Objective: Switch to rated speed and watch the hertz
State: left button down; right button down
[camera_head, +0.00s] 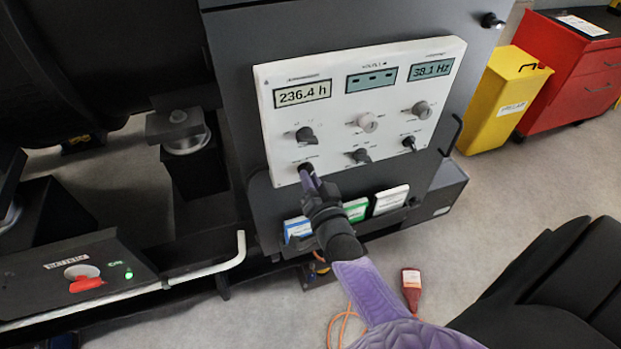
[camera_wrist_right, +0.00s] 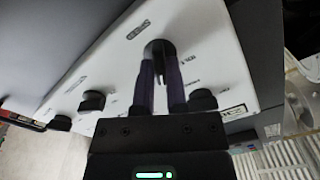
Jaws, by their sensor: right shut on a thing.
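The white control panel (camera_head: 440,120) is on the front of a dark cabinet. Its hertz display (camera_head: 431,69) at the upper right reads 38.1 Hz. The hour display (camera_head: 302,93) reads 236.4 h, and the middle display (camera_head: 371,81) shows dashes. Two rows of knobs sit below. My right gripper (camera_head: 308,178) is at the lower-left knob (camera_head: 306,167). In the right wrist view the two purple fingers of the gripper (camera_wrist_right: 161,85) are shut on that dark knob (camera_wrist_right: 158,48). The knob's setting and lettering are hidden or too small to read. My left gripper is not in view.
Cards in a holder (camera_head: 391,199) hang under the panel. A battery box (camera_head: 75,284) with a red switch and green light is at the lower left. A white rail (camera_head: 205,269) runs beside it. A yellow bin (camera_head: 501,99) and red cabinet (camera_head: 566,67) stand right.

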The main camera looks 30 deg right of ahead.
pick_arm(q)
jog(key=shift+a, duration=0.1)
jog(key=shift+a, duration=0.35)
pick_arm(e)
jog(key=c, duration=0.7)
grip_release()
jog(key=shift+o, duration=0.2)
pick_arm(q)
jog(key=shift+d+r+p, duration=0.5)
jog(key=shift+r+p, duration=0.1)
pick_arm(e)
jog(key=v, duration=1)
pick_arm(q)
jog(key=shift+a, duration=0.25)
pick_arm(e)
jog(key=shift+d, duration=0.1)
